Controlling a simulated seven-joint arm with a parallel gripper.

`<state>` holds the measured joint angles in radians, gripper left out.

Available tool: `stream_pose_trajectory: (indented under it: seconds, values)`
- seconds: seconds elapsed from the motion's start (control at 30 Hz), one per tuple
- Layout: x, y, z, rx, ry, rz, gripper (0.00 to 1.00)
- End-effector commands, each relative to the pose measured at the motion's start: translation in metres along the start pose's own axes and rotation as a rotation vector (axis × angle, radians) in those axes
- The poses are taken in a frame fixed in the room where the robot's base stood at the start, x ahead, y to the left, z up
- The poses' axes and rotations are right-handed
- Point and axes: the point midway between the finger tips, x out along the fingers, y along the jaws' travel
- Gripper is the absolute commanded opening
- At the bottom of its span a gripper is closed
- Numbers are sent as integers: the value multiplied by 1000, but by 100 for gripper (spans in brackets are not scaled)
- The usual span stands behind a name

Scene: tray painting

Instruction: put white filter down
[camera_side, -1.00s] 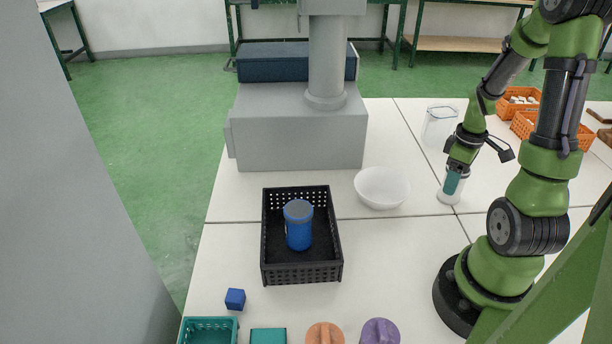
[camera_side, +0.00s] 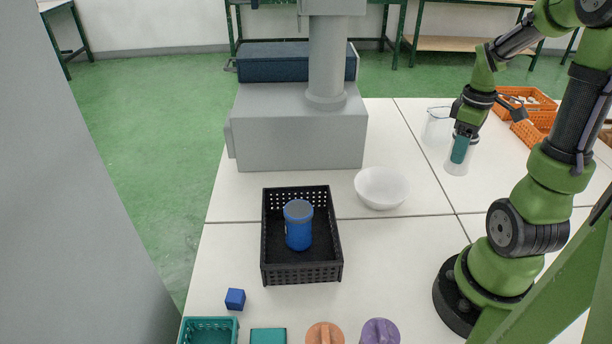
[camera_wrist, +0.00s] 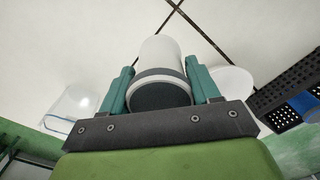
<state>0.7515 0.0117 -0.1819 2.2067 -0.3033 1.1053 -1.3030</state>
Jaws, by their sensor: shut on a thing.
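The white filter (camera_wrist: 160,55) is a white cylinder with a grey band and a dark end facing the wrist camera. My gripper (camera_wrist: 162,85) is shut on it, with one teal finger on each side. In the side view the white filter (camera_side: 457,167) hangs roughly upright below my gripper (camera_side: 460,150). It appears held above the white table (camera_side: 430,250), though the exact gap is hard to judge.
A clear container (camera_side: 437,127) stands just behind and left of my gripper. A white bowl (camera_side: 381,188) is to the left. A black crate (camera_side: 301,273) holds a blue canister (camera_side: 298,226). Orange crates (camera_side: 527,100) stand at the back right. The table's centre right is bare.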

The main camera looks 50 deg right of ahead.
Motion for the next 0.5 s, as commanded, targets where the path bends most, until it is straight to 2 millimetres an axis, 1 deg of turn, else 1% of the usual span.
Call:
stream_pose_trajectory:
  seconds: [0.07,0.13,0.3,0.4,0.5]
  values:
    - [0,6,-18,-37,-13,-2,27]
    - [0,14,-41,-68,-21,-3,27]
    - [0,30,-106,-127,-22,4,27]
    - [-2,35,-135,-142,-12,8,27]
    - [-7,39,-153,-143,1,13,27]
